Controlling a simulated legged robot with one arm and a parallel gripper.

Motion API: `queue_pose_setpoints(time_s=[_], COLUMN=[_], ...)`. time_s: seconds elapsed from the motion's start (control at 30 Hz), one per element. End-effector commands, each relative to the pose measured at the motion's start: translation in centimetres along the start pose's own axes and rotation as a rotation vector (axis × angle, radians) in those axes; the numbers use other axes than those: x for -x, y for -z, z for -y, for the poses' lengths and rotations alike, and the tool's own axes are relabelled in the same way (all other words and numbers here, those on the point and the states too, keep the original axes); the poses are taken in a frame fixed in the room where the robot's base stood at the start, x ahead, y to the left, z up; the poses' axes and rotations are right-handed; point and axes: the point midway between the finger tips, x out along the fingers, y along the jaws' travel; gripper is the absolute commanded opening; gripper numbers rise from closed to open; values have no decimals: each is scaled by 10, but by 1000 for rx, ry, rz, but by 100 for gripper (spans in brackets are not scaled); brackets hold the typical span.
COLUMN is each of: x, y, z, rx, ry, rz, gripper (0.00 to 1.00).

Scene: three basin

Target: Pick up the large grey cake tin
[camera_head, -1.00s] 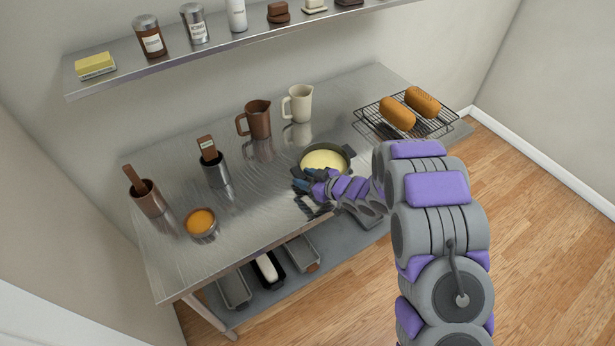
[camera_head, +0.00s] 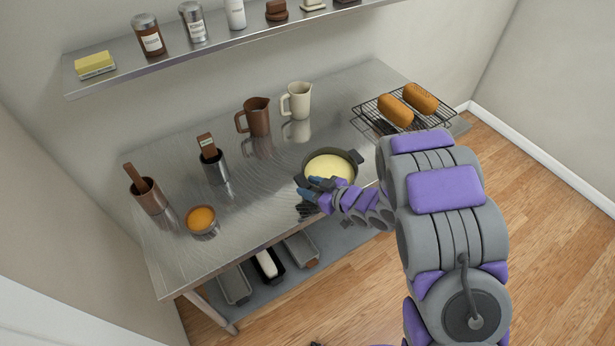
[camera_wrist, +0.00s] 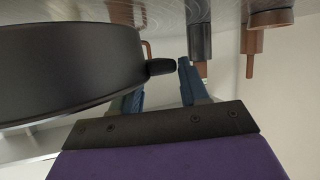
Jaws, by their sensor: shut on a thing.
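The large grey cake tin (camera_head: 345,180) is a dark round pan with small side handles and pale yellow batter inside. It is at the front right of the steel table in the head view and looks level. Its dark wall (camera_wrist: 70,70) fills the left of the wrist view. My gripper (camera_head: 313,188) is at the tin's near left side, shut on its side handle. In the wrist view the stubby handle (camera_wrist: 160,67) shows between the blue fingers. The exact contact and the tin's underside are hidden in the head view.
A wire rack (camera_head: 367,122) with two loaves stands at the right. A brown jug (camera_head: 256,118) and a cream jug (camera_head: 298,101) stand behind. An orange-filled bowl (camera_head: 201,222) is front left. Several tins lie on the lower shelf (camera_head: 335,262). A wall shelf (camera_head: 130,80) hangs above.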

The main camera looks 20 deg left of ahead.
Motion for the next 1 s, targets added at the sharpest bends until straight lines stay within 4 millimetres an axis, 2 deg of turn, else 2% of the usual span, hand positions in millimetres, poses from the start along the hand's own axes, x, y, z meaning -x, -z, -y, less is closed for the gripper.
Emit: queue_pose_setpoints(time_s=[0.5, 1.0], x=[44, 63], y=[-10, -13], z=[35, 50], rx=[-1, 2], ry=[-1, -1], rz=[0, -4], gripper=[0, 0])
